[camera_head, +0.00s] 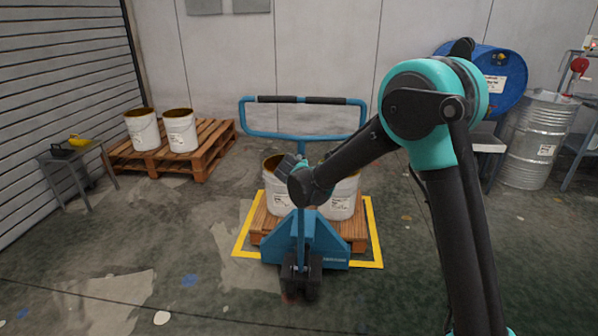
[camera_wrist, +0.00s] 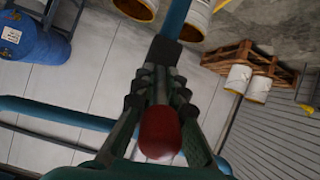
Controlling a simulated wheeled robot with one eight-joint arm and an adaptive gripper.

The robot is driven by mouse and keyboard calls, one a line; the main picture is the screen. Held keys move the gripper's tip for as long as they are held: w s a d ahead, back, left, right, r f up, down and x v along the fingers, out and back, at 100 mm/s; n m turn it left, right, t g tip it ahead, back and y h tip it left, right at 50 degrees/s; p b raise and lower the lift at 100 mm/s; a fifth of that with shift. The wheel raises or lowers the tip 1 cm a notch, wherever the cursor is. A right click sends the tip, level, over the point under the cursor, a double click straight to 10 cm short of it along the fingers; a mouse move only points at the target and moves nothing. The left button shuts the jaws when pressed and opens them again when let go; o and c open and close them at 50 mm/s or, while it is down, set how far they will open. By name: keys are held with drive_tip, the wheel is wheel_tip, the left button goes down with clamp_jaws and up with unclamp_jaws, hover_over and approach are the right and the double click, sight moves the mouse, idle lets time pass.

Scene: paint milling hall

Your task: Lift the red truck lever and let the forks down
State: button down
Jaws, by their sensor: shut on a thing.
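The blue pallet truck (camera_head: 318,245) stands upright in front of me, its wide handle loop with a black grip (camera_head: 302,99) rising toward the back wall. The red lever (camera_wrist: 160,135) shows in the wrist view as a rounded red end between the fingers. My gripper (camera_wrist: 160,90) is shut on it; the fingers reach past the red end toward a dark block on the blue handle shaft. In the head view my gripper (camera_head: 284,168) is at the handle shaft, and the lever is hidden there. The forks are hidden under a wooden pallet (camera_head: 352,229) bearing white buckets (camera_head: 341,199).
A yellow floor marking (camera_head: 372,225) surrounds the loaded pallet. Another pallet (camera_head: 208,152) with two white buckets stands back left, near a small grey table (camera_head: 72,165). The left front floor is clear.

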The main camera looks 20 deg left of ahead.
drive_tip(key=shift+r, duration=0.1)
idle(0.3)
drive_tip(key=c, duration=1.6)
unclamp_jaws()
drive_tip(key=shift+o, duration=0.2)
drive_tip(key=v, duration=1.2)
drive_tip(key=shift+w, duration=0.1)
